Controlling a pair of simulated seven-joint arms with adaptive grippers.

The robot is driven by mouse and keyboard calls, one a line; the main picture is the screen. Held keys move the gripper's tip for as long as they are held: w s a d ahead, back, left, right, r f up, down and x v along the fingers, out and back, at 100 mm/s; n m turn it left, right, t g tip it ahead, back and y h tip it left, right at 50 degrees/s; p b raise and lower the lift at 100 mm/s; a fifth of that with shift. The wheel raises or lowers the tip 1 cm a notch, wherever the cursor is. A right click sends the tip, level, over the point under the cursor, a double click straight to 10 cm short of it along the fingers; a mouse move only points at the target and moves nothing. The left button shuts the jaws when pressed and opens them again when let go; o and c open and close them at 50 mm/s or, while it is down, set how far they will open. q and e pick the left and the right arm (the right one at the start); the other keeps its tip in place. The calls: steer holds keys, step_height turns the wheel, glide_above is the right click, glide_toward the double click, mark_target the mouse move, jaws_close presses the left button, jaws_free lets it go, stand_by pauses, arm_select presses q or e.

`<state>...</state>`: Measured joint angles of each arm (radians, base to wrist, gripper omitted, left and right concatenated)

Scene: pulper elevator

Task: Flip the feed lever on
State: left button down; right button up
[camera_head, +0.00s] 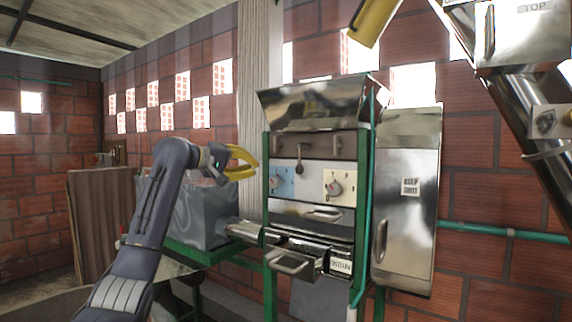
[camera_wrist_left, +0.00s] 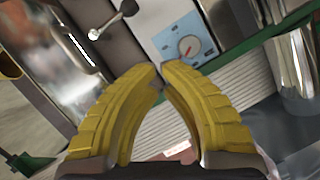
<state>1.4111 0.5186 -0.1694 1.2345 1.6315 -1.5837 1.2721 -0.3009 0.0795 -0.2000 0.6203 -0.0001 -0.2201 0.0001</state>
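In the head view, a small lever (camera_head: 299,166) with a dark knob sits on the pale panel of the green-framed machine, between a blue dial plate (camera_head: 282,181) and a cream dial plate (camera_head: 338,187). I cannot read a feed label. In the left wrist view, a dark-knobbed lever (camera_wrist_left: 112,21) lies beyond the fingertips, left of the blue plate (camera_wrist_left: 172,38) with its red-pointer dial. My left gripper (camera_head: 256,169) is left of the panel, apart from it. Its yellow fingertips (camera_wrist_left: 160,67) nearly meet, with nothing between them. My right gripper is out of view.
A tilted steel hopper (camera_head: 315,104) tops the machine, and a drawer with a handle (camera_head: 292,263) juts out below. A steel cabinet (camera_head: 406,205) stands at its right. A grey bin (camera_head: 205,217) stands behind my left arm. A yellow spout (camera_head: 376,19) hangs above.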

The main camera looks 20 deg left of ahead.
arm_select(q)
steer(key=shift+m, duration=0.4)
steer(key=s+r, duration=0.2)
steer(key=r, duration=0.1)
steer(key=s+r, duration=0.1)
steer(key=shift+d+r, duration=0.15)
steer(key=shift+d, duration=0.1)
steer(key=shift+w+d, duration=0.1)
steer(key=s+d+f+x, duration=0.1)
steer(key=d+x, duration=0.1)
steer(key=x, duration=1)
steer(key=shift+d, duration=0.2)
steer(key=shift+s+f, duration=0.1)
